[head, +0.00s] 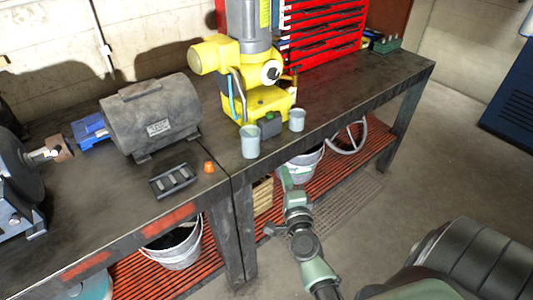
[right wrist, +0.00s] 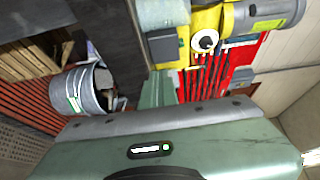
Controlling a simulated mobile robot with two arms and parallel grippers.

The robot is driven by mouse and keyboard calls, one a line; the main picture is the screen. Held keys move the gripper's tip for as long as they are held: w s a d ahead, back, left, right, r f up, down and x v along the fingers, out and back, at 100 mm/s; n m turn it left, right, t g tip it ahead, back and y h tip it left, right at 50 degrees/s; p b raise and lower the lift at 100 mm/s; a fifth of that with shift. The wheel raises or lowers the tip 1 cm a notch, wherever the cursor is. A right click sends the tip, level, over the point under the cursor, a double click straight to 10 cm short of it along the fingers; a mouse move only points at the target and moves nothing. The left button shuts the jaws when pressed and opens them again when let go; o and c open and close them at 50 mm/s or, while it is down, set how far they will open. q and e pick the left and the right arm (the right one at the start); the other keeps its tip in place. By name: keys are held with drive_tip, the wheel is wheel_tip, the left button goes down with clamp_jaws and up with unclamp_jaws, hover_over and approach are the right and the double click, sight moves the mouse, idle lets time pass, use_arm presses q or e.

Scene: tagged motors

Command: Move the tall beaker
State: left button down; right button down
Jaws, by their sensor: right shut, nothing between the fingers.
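The tall beaker (head: 250,142), a pale grey-blue cup, stands upright on the dark workbench near its front edge. A shorter beaker (head: 297,120) of the same colour stands to its right. My right gripper (head: 285,178) is in front of the bench edge, to the lower right of the tall beaker and apart from it. It is shut and empty. In the right wrist view its green fingers (right wrist: 160,90) point towards the bench. A pale grey-blue surface at the top there looks like a beaker, but I cannot tell which. My left gripper is not in view.
A yellow machine (head: 265,100) stands behind the beakers, with a red rack (head: 325,35) further back. A grey motor (head: 150,115), a black tray (head: 173,181) and an orange piece (head: 209,167) are to the left. A bucket (right wrist: 82,90) sits on the lower shelf. The bench's right part is fairly clear.

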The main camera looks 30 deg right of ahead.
sight(259, 150)
drive_tip(key=w, duration=0.3)
drive_tip(key=w+d, duration=0.1)
drive_tip(key=w, duration=0.2)
drive_tip(key=w+p, duration=0.1)
drive_tip(key=w, duration=0.2)
drive_tip(key=shift+w+d, duration=0.2)
drive_tip(key=shift+w, duration=0.15)
drive_tip(key=shift+w+a, duration=0.3)
drive_tip(key=shift+a, duration=0.25)
drive_tip(key=shift+w+a, duration=0.75)
drive_tip(key=shift+a, duration=0.15)
drive_tip(key=shift+s+d, duration=0.1)
drive_tip(key=shift+d, duration=0.05)
